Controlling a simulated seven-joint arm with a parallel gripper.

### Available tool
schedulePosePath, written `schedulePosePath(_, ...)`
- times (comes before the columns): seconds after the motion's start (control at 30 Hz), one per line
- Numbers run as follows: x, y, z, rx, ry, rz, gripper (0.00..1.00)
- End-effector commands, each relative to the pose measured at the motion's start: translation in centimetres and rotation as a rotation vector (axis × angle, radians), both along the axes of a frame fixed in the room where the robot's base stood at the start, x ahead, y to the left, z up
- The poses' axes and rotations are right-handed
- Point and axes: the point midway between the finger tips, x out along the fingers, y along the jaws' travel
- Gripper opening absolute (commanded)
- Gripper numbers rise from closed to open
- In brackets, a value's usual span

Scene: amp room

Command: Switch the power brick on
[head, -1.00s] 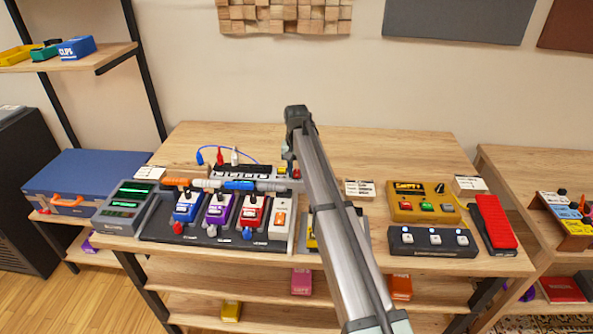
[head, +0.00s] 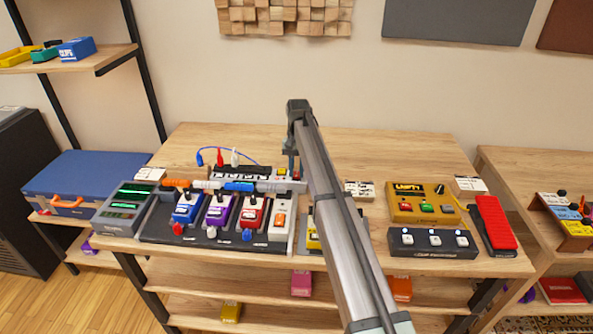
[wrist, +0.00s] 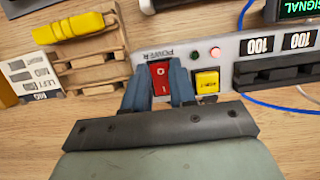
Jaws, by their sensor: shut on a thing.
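The power brick is a long pale unit (wrist: 228,62) marked POWER, seen upside down in the wrist view. Its red rocker switch (wrist: 160,82), marked O and I, sits between the two fingers of my gripper (wrist: 160,92). The fingers are shut on the switch, one on each side.
A pedalboard (head: 200,238) with several pedals stands in front of the brick. Blue cable (wrist: 275,105) runs close by. A wooden rack with a yellow piece (wrist: 75,27) is near the fingers. The table's back (head: 390,150) is clear.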

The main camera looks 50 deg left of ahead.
Motion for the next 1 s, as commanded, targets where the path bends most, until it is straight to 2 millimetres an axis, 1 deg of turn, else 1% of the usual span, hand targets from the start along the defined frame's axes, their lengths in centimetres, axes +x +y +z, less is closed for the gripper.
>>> schedulePosePath(0.27,0.0,0.0,0.0,-0.001,0.003,0.001,0.0)
schedulePosePath(0.3,0.0,0.0,0.0,-0.001,0.003,0.001,0.28)
schedulePosePath(0.53,0.0,0.0,0.0,-0.001,0.002,0.001,0.5)
schedulePosePath(0.83,0.0,0.0,0.1,0.0,0.001,0.0,0.51)
schedulePosePath(1.0,0.2,0.3,1.1,0.0,0.001,0.0,0.51)
